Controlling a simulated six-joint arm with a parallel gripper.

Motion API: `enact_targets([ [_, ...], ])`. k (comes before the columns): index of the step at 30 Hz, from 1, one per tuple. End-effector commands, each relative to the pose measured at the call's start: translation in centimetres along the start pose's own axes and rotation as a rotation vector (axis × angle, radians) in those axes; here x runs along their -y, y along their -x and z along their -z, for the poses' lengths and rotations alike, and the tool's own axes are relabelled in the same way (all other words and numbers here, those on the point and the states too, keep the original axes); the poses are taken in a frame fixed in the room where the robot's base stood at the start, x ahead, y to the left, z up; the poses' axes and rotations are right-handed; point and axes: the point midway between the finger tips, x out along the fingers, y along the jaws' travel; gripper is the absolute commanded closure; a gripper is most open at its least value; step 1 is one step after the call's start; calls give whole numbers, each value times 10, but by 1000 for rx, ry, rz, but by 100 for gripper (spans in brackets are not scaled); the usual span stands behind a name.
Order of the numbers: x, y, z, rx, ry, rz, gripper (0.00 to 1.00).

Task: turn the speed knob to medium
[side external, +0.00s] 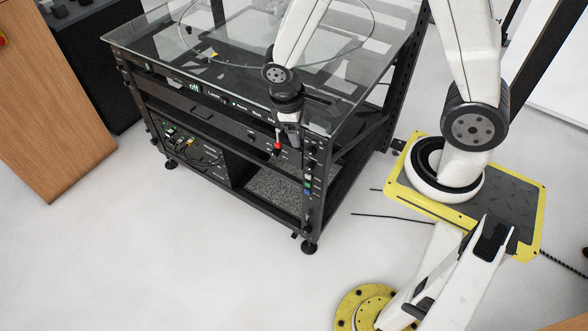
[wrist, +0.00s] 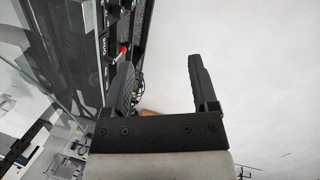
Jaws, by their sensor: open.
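The turntable rack's black front panel (side external: 225,97) shows a lit display, small labels and dark controls. I cannot tell which control is the speed knob. A small red part (side external: 278,147) shows near its right end, just below my gripper; a red part also shows in the wrist view (wrist: 123,50), close to the left finger's tip. My gripper (side external: 287,134) is at the right front corner of the rack, pointing down. In the wrist view my gripper (wrist: 160,62) has its two fingers spread apart with nothing between them. The panel lies left of the fingers there.
A glass top (side external: 240,45) covers the rack, with its edge close to my wrist. Several small buttons or knobs (side external: 308,178) run down the right front post. Cables (side external: 200,145) fill the lower left bay. The white floor (side external: 180,240) in front is clear.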

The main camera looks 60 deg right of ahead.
Motion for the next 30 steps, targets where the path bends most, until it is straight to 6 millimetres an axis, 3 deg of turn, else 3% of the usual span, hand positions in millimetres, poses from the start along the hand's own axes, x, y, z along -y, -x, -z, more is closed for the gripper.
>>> enact_targets([
  [30,-11,-166,38,541,668,-465,25],
])
